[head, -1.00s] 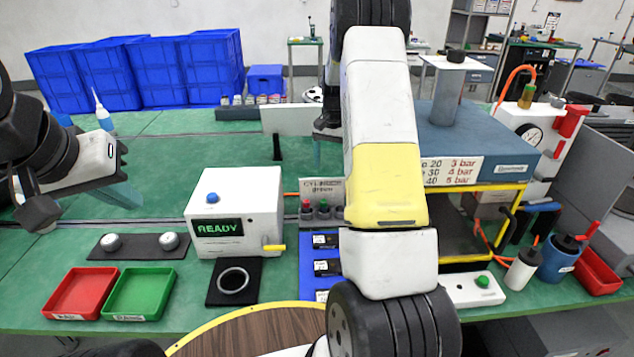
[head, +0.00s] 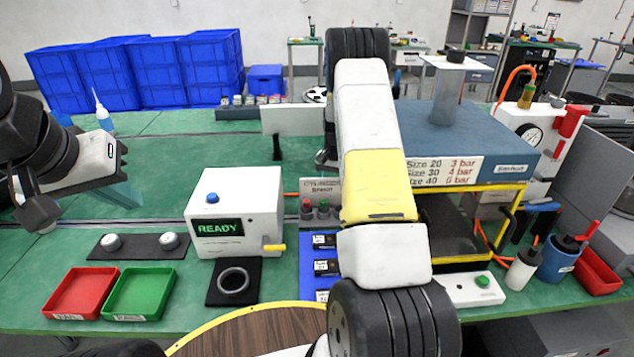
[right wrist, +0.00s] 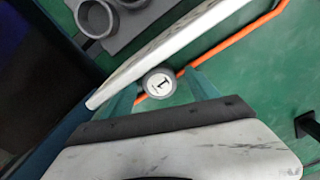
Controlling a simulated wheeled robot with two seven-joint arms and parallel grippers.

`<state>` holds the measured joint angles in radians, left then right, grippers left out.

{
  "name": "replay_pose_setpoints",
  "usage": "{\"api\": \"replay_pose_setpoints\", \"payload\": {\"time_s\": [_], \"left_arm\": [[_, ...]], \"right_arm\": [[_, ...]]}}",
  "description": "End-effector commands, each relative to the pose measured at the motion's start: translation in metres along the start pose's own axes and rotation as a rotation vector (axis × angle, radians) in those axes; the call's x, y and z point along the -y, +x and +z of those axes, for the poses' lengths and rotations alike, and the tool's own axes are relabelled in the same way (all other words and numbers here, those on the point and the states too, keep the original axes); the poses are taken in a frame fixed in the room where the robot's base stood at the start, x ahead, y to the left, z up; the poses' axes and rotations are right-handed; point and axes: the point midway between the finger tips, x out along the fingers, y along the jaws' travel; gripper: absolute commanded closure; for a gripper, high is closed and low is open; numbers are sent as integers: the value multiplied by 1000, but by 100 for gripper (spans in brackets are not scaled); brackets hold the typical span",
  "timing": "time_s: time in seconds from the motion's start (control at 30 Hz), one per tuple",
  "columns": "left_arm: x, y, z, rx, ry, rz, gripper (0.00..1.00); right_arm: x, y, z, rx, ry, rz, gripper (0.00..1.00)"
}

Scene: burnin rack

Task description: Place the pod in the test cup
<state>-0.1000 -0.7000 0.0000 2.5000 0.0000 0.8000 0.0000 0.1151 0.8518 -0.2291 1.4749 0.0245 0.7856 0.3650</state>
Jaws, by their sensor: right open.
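A small round piece with a grey rim and a white marked face (right wrist: 159,82), possibly the pod, shows between the fingers in the right wrist view. My right gripper (right wrist: 164,92) is open, with its teal fingers either side of the piece; contact is not visible. In the head view my right arm hides the piece and most of that gripper. A grey ring-shaped cup (head: 233,281), seemingly the test cup, sits on a black pad before the white READY box (head: 234,212). My left gripper (head: 122,192) hangs above the bench at left, its finger gap unclear.
A white panel edge (right wrist: 170,50) and an orange hose (right wrist: 232,43) run close to my right fingers. Red (head: 82,293) and green (head: 139,293) trays stand front left. A blue-topped rack (head: 470,140) stands at right. The bench behind the READY box is fairly clear.

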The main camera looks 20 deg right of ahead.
Motion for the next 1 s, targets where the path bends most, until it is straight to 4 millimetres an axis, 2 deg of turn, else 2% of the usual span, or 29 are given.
{"api": "replay_pose_setpoints", "payload": {"time_s": [0.1,0.13,0.4,0.5,0.77,0.87,1.0], "left_arm": [[0,0,0,0,0,0,100],[0,0,0,0,0,0,100],[0,0,0,0,0,0,100],[0,0,0,0,0,0,100],[0,0,0,0,0,0,100],[0,0,0,0,0,0,100],[0,0,0,0,0,0,100]], "right_arm": [[0,0,0,0,0,0,31],[0,0,0,0,0,0,35],[0,-1,0,0,0,0,88],[0,-1,0,0,0,0,100],[0,-3,0,0,0,0,100],[0,-10,0,-1,0,-1,100],[0,-29,-1,-3,1,-1,100]]}}
